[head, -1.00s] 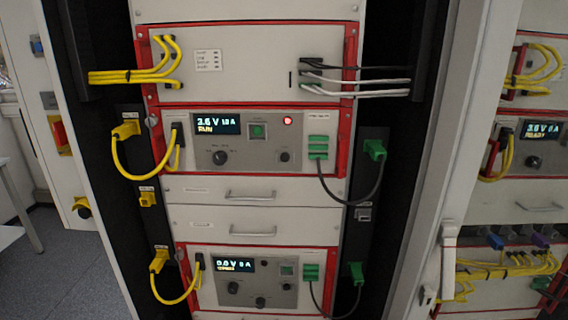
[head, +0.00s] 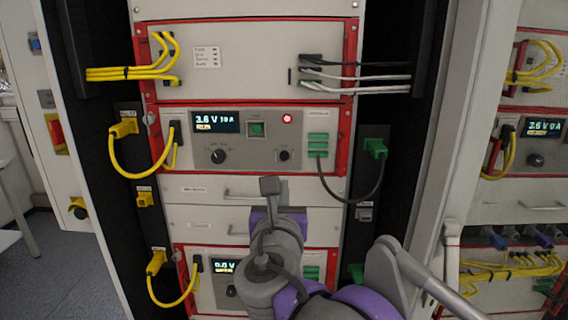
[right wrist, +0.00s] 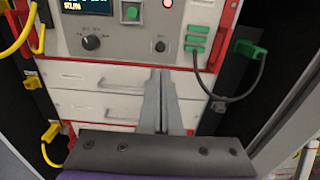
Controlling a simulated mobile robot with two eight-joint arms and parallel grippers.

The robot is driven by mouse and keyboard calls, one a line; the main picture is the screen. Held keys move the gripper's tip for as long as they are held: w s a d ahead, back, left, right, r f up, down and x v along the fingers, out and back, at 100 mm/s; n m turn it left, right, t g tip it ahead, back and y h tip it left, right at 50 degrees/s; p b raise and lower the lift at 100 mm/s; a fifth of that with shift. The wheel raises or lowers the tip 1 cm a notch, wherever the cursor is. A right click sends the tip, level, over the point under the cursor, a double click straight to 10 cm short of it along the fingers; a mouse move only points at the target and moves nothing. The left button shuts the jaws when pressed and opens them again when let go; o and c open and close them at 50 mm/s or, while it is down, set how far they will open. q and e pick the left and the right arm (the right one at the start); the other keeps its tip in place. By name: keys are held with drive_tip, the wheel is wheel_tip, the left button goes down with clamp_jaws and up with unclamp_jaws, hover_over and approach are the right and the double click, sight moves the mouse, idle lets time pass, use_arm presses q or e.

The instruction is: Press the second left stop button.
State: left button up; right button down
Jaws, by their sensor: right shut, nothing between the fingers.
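The upper cycler panel (head: 205,155) in the rack has a lit display (head: 215,122) showing 3.6 V and a smaller second line. In the right wrist view the red button (right wrist: 167,3) is at the top edge, near the green button (right wrist: 131,12). My right gripper (head: 270,186) is shut and empty, below this panel and in front of the drawer fronts. Its closed fingers (right wrist: 161,75) point up toward the panel, apart from the buttons. My left gripper is not in view.
A lower cycler panel is partly hidden behind my right arm; its display (head: 223,266) shows. Yellow cables (head: 140,174) loop at left and a dark cable (head: 353,204) at right. Drawer handles (head: 240,193) stick out below the panel. Another rack stands at the right.

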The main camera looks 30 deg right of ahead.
sight(284, 155)
drive_tip(key=p+x, duration=0.1)
drive_tip(key=x, duration=1.3)
drive_tip(key=shift+d, duration=0.1)
